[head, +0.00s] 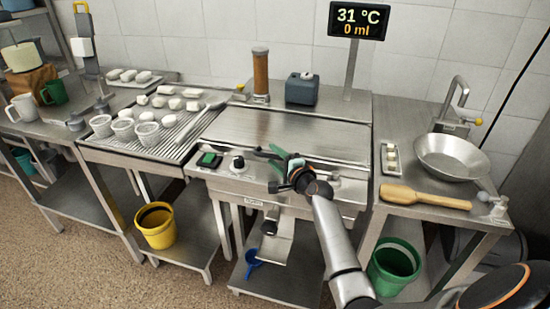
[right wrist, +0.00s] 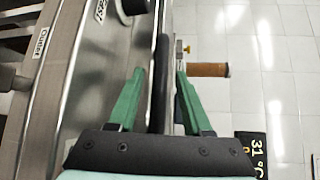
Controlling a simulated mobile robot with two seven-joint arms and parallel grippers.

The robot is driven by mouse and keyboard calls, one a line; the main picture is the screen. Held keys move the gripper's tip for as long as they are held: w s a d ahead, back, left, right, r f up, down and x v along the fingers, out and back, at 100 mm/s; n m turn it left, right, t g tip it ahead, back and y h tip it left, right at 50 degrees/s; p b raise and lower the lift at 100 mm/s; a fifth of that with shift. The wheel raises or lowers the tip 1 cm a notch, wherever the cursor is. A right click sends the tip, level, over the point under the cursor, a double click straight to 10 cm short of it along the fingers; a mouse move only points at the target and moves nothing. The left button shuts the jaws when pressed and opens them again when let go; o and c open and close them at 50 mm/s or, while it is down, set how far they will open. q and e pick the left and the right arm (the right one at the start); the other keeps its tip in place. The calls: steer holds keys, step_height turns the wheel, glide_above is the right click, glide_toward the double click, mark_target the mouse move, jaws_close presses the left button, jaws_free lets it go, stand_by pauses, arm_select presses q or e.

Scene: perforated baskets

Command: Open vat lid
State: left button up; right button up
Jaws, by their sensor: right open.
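The vat (head: 230,186) stands in the middle of the head view, with a flat brushed-steel lid (head: 285,128) lying shut over its top. My right gripper (head: 273,156) is at the lid's front edge, its green fingers apart. In the right wrist view the open right gripper (right wrist: 160,74) has its two fingers on either side of a long dark bar (right wrist: 160,50), which looks like the lid's front edge or handle. I cannot tell whether either finger touches it. My left gripper is not in view.
A display (head: 359,20) reading 31 °C and 0 ml stands behind the vat. A grooved draining table (head: 185,120) with white pieces and perforated baskets (head: 147,131) is on the left. A steel bowl (head: 452,157) and wooden paddle (head: 425,198) are on the right counter.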

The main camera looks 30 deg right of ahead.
jaws_close()
stand_by(0.3)
stand_by(1.1)
